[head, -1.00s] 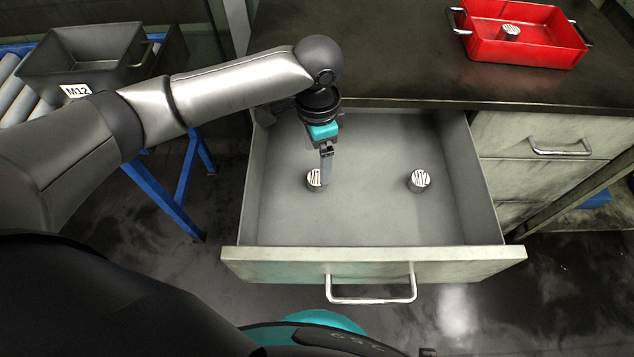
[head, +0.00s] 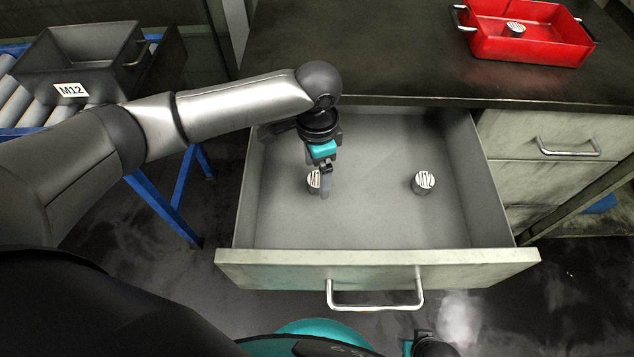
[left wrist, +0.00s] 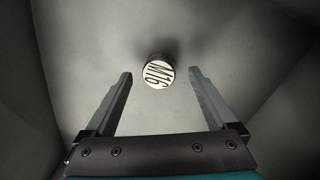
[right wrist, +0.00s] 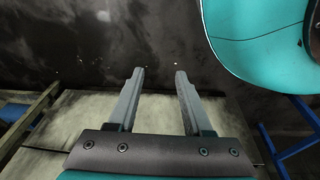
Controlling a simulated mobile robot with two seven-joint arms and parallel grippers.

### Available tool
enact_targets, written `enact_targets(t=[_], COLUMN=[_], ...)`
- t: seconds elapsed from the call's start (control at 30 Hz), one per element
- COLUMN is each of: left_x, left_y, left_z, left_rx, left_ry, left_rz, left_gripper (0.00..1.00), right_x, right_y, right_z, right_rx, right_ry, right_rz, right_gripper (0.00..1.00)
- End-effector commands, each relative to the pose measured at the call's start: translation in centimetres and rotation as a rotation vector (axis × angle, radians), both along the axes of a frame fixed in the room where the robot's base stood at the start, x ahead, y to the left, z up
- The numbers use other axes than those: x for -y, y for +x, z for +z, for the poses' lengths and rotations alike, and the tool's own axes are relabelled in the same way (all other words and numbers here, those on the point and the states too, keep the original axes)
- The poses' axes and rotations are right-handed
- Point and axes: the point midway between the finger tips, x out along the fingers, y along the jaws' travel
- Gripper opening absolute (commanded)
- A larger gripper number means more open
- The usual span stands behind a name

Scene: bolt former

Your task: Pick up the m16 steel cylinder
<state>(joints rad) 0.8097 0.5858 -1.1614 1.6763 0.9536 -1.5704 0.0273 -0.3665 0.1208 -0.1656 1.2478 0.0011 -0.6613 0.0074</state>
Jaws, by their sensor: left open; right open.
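The M16 steel cylinder (head: 313,181) stands in the open drawer, left of its middle, partly hidden behind a finger of my left gripper (head: 325,182). In the left wrist view the cylinder (left wrist: 159,72) shows its M16 label, just beyond and between the tips of my open left gripper (left wrist: 160,74). The fingers do not appear to touch it. My right gripper (right wrist: 156,72) is open and empty, pointing at the dark floor in the right wrist view.
An M12 cylinder (head: 423,182) stands to the right in the same drawer (head: 370,262). A red tray (head: 550,52) on the dark worktop holds another cylinder (head: 515,29). A grey bin (head: 80,62) labelled M12 sits on a roller conveyor at left. The drawer walls surround my left gripper.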

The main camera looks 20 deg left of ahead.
Motion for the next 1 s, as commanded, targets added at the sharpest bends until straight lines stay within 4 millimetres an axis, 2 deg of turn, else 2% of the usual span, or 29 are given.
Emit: enact_targets(t=[0.2, 0.57, 1.0], left_x=[0.0, 0.0, 0.0], left_y=[0.0, -0.1, -0.1], left_z=[-1.4, -1.6, -1.6], left_rx=[0.0, 0.0, 0.0], left_ry=[0.0, 0.0, 0.0], left_rz=[-0.001, -0.001, -0.001], left_gripper=[0.91, 0.9, 0.4], right_x=[-0.7, -0.9, -0.8], right_y=[0.8, 1.0, 1.0], right_z=[0.9, 1.3, 1.3], right_rx=[0.002, 0.0, 0.0], right_ry=[0.008, 0.009, 0.009], right_rz=[-0.001, -0.001, -0.002], right_gripper=[0.5, 0.5, 0.5])
